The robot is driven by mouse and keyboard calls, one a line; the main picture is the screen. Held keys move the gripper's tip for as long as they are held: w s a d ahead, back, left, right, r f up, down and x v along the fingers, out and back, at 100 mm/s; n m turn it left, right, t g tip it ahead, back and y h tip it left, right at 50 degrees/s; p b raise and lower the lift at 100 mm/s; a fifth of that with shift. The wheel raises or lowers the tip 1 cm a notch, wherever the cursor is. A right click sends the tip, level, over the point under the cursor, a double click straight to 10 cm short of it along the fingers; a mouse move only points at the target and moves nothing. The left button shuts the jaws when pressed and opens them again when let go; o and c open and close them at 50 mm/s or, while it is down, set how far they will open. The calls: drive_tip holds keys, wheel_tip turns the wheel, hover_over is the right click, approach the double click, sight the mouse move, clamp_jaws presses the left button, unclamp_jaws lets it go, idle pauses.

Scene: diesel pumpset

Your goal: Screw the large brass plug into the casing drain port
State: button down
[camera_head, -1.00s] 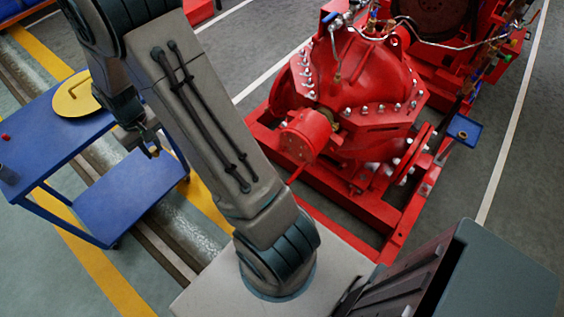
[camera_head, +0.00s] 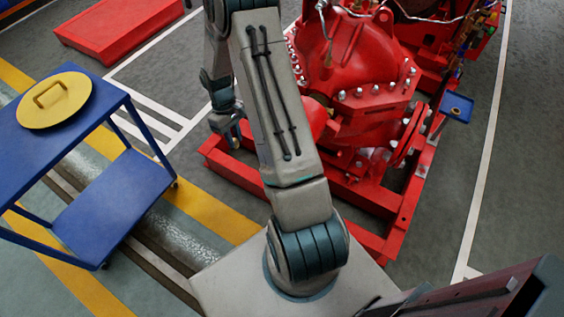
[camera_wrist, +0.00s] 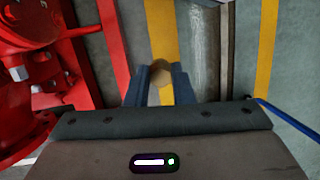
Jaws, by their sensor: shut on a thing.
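My gripper (camera_head: 228,130) hangs to the left of the red pump casing (camera_head: 355,65) in the head view, apart from it and above the floor by the red base frame. In the wrist view my gripper (camera_wrist: 161,80) is shut on a round, tan-brass piece, the brass plug (camera_wrist: 159,73), seen between the two dark blue fingers. The casing also shows at the left of the wrist view (camera_wrist: 28,65). I cannot make out the drain port in either view.
A blue cart (camera_head: 110,205) with a yellow handled disc (camera_head: 55,100) stands at the left. A red slab (camera_head: 118,25) lies on the floor at the upper left. The red base frame (camera_head: 375,243) juts toward me. Floor between cart and frame is clear.

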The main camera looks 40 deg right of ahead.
drive_tip(key=s+d+f+n+g+h+b, duration=0.15)
drive_tip(key=d+f+n+h+b, duration=0.45)
drive_tip(key=f, duration=0.6)
drive_tip(key=s+d+f+n+g+h+b, duration=0.1)
drive_tip(key=d+f+n+g+h+b, duration=0.2)
drive_tip(key=d+f+n+b, duration=0.6)
drive_tip(key=w+d+f+n+t+h+b, duration=0.3)
drive_tip(key=w+f+n+t+h+b, duration=0.1)
drive_tip(key=f+t, duration=0.3)
drive_tip(key=w+d+f+n+t+h+b, duration=0.3)
drive_tip(key=w+f+n+t+h+b, duration=0.1)
drive_tip(key=f+t, duration=0.3)
wheel_tip(320, 180, down, 2)
drive_tip(key=shift+d+f+n+b, duration=0.2)
drive_tip(key=shift+d+n+b, duration=0.15)
drive_tip(key=shift+n, duration=0.45)
drive_tip(key=shift+a+r+t, duration=0.1)
drive_tip(key=shift+t, duration=0.15)
